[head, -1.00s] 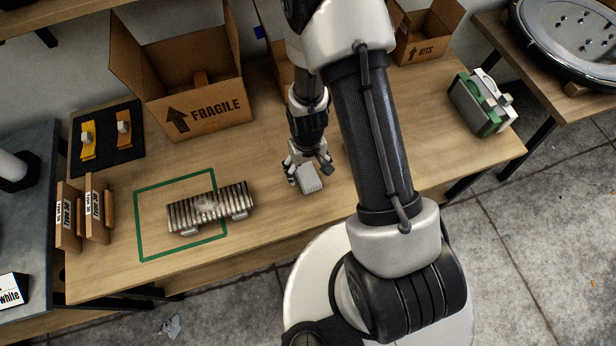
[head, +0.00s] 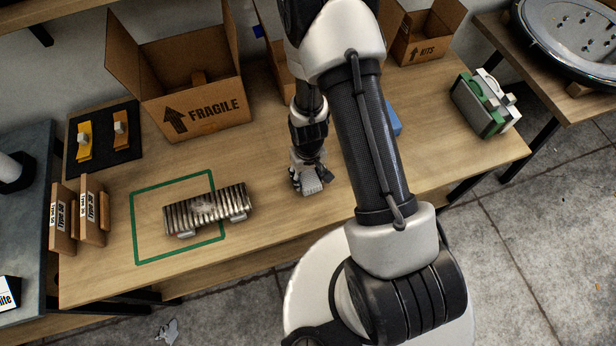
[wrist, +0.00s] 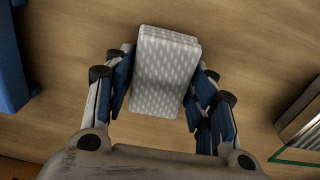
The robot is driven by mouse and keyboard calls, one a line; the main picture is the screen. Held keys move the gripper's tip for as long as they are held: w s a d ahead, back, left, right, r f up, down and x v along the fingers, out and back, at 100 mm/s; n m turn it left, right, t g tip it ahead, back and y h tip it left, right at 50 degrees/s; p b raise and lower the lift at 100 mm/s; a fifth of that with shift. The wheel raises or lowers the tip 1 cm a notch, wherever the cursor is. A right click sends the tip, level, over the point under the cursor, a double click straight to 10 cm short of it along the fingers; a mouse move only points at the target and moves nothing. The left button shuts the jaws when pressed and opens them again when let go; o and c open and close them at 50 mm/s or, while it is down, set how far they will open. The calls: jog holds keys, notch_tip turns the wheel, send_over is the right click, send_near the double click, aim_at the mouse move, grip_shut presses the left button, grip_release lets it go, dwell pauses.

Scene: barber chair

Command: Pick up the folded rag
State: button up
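The folded rag (wrist: 165,62) is a pale grey, white-patterned block on the wooden bench. In the head view it (head: 312,187) shows partly, below my gripper (head: 310,180). In the wrist view my gripper (wrist: 158,95) has one finger along each long side of the rag. The fingers are partly closed and appear to press against both sides. The rag looks to be at bench level; I see no clear gap beneath it.
A blue object (head: 394,119) is partly hidden behind my arm. A green and white case (head: 484,105) stands at the right. Bare bench surrounds the rag.

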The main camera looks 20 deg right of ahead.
aim_at(308, 176)
jog(key=c, duration=0.4)
notch_tip(308, 176, up, 20)
jog(key=p, duration=0.6)
